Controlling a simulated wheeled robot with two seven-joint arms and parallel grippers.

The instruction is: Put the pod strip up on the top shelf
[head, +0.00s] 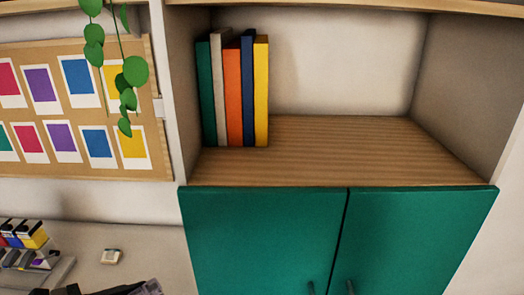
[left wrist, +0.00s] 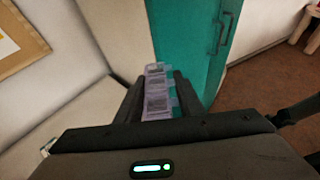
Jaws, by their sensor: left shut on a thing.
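The pod strip (left wrist: 158,96), a pale lilac row of small pods with printed labels, stands between the two dark fingers of my left gripper (left wrist: 158,108) in the left wrist view. The gripper is shut on it. In the head view only a dark bit of what looks like my left gripper shows at the bottom edge, with a greyish lilac end, likely the strip (head: 151,287). The shelf (head: 350,150) is a wooden board above green doors, higher up and to the right of the gripper. My right gripper is not in view.
Several upright books (head: 232,95) fill the shelf's left end; its middle and right are clear. Green cabinet doors (head: 265,240) are below. A hanging plant (head: 135,70) and a pinboard (head: 75,172) are left. A small pale block (head: 110,257) lies on the worktop (head: 150,245).

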